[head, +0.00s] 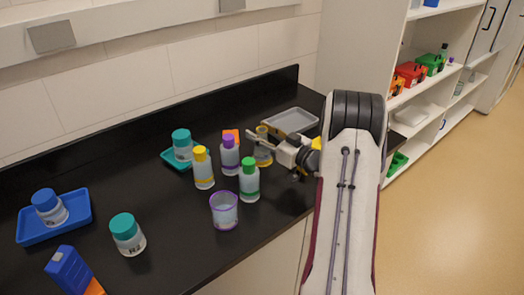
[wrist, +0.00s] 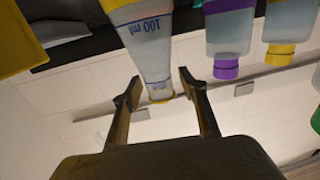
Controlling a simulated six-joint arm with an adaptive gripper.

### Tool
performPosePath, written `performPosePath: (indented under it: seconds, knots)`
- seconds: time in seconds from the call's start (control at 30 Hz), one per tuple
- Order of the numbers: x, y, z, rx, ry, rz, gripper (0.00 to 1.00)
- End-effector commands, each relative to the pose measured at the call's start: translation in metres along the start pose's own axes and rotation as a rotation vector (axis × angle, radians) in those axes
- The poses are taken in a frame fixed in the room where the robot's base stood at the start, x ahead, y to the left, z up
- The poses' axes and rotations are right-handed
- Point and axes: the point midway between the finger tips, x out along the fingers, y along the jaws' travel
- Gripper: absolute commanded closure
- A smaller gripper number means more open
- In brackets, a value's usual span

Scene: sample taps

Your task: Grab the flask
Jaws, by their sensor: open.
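The flask (head: 263,156) stands on the black bench, partly hidden by my gripper. In the wrist view, which is upside down, the flask (wrist: 148,48) is clear, tapered, marked "100 ml", with a yellow rim at its narrow mouth. My gripper (head: 262,143) comes in from the right at the flask's upper part. In the wrist view my gripper (wrist: 158,80) is open, one finger on each side of the flask's neck. Gaps show between the neck and both fingers.
Close left of the flask stand purple-capped (head: 229,157), yellow-capped (head: 203,170) and green-capped (head: 249,182) bottles. A purple-rimmed beaker (head: 224,211) stands nearer. A grey tray (head: 290,121) lies behind. Jars and a blue tray (head: 82,211) are farther left.

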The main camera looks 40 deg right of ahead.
Motion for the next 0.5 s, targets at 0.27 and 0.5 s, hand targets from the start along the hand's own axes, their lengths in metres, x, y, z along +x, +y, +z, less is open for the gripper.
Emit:
performPosePath:
  seconds: [0.27,0.5]
  knots:
    - [-0.0002,0.0000,0.0000,0.000,0.000,0.000,0.86]
    - [-0.0002,0.0000,-0.0002,0.000,0.000,0.000,0.96]
